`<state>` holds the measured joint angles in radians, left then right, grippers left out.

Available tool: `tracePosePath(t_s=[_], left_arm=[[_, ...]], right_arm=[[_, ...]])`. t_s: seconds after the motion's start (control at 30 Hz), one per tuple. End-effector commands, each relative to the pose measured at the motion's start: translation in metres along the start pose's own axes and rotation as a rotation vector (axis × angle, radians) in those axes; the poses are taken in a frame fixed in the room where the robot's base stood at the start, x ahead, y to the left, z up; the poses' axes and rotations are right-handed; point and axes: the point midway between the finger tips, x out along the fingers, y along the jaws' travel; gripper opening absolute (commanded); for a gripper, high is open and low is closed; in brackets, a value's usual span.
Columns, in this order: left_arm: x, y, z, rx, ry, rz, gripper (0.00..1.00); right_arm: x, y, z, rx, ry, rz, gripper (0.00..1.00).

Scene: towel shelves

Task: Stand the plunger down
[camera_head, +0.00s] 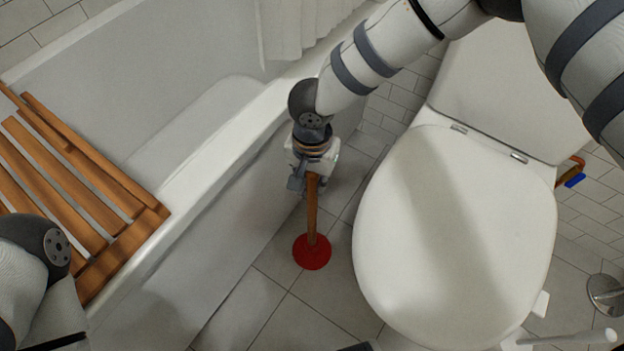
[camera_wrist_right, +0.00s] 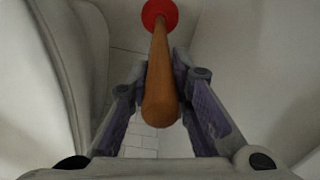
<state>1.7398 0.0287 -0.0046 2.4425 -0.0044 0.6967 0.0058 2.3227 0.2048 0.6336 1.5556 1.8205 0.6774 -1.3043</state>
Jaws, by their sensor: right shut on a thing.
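The plunger has a wooden handle (camera_head: 312,208) and a red rubber cup (camera_head: 312,252). It hangs or stands near upright over the floor between the bathtub and the toilet; I cannot tell whether the cup touches the tiles. My right gripper (camera_head: 309,180) is shut on the upper part of the handle. In the right wrist view, the handle (camera_wrist_right: 160,85) runs between the two fingers, with the red cup (camera_wrist_right: 159,12) at the far end. My left arm shows at the lower left edge of the head view, but its fingers are out of the picture.
The white bathtub (camera_head: 190,225) stands left of the plunger, with a wooden slatted rack (camera_head: 95,180) across it. The closed toilet (camera_head: 455,230) stands close on the right. A strip of tiled floor (camera_head: 270,315) is clear in front of the plunger.

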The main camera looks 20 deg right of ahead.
Motion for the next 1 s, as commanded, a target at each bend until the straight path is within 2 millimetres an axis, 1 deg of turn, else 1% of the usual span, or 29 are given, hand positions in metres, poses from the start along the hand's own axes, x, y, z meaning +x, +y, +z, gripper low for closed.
tracePosePath(t_s=[0.03, 0.07, 0.1, 0.13, 0.4, 0.47, 0.57, 0.8, 0.9, 1.0], left_arm=[[0.000, 0.000, 0.000, 0.000, 0.000, 0.000, 0.52], [0.000, 0.000, 0.000, 0.000, 0.000, 0.000, 0.52], [0.000, 0.000, 0.000, 0.000, 0.000, 0.000, 0.52], [0.000, 0.000, 0.000, 0.000, 0.000, 0.000, 0.52], [0.000, 0.000, 0.000, 0.000, 0.000, 0.000, 0.52], [0.000, 0.000, 0.000, 0.000, 0.000, 0.000, 0.52], [0.000, 0.000, 0.000, 0.000, 0.000, 0.000, 0.52], [0.000, 0.000, 0.000, 0.000, 0.000, 0.000, 0.52], [0.000, 0.000, 0.000, 0.000, 0.000, 0.000, 0.52], [0.000, 0.000, 0.000, 0.000, 0.000, 0.000, 0.52]], right_arm=[[-0.001, 0.000, 0.000, 0.000, 0.001, -0.001, 0.00], [-0.001, 0.000, 0.000, 0.000, 0.000, -0.001, 0.26], [-0.001, 0.000, 0.000, 0.000, 0.001, -0.001, 0.35], [-0.001, 0.000, 0.000, 0.000, 0.000, -0.001, 0.42], [0.000, 0.000, 0.000, 0.000, 0.000, 0.001, 0.43], [-0.003, 0.000, 0.000, 0.001, 0.000, 0.000, 0.43], [-0.018, -0.001, -0.001, 0.002, 0.000, -0.003, 0.43], [-0.084, -0.001, -0.001, 0.002, 0.001, -0.005, 0.43], [-0.104, 0.000, -0.001, 0.002, 0.001, -0.003, 0.43], [-0.116, 0.000, 0.000, 0.001, 0.001, -0.002, 0.43]])
